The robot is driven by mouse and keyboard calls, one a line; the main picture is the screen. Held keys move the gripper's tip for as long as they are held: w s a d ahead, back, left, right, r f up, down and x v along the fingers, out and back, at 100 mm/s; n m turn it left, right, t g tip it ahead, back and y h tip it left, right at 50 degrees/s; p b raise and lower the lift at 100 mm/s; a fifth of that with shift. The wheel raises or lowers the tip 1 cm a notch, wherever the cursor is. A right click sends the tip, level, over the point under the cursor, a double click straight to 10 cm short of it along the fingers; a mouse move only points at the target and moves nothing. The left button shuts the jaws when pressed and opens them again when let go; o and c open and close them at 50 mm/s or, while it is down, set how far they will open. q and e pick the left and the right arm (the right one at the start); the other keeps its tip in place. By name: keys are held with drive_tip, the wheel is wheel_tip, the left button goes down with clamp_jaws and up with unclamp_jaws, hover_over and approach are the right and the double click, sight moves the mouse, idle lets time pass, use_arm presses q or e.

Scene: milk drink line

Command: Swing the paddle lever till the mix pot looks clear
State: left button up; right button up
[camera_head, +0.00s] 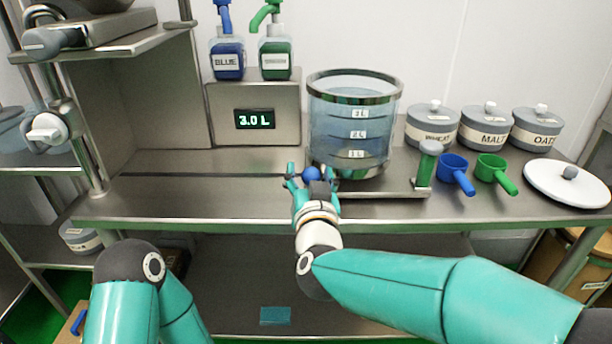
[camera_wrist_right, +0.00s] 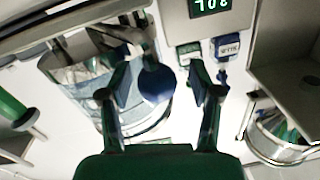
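The mix pot (camera_head: 350,125) is a see-through vessel with a metal rim and 1 L, 2 L and 3 L marks. Its contents look pale blue and see-through, with no clear lumps visible. A blue ball knob (camera_head: 311,174), which looks like the end of the paddle lever, is at the pot's lower left. It also shows in the right wrist view (camera_wrist_right: 157,84). My right gripper (camera_head: 311,178) is around the knob, its fingers spread on either side. In the wrist view the fingers (camera_wrist_right: 157,92) stand apart, with a gap at the right finger. My left gripper is out of view.
Blue (camera_head: 454,172) and green (camera_head: 494,172) scoops, lidded canisters (camera_head: 481,130) and a white lid (camera_head: 567,183) are farther right. A 3.0 L display (camera_head: 254,119) is behind. The counter's left is clear.

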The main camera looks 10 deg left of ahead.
drive_tip(key=v, duration=1.2)
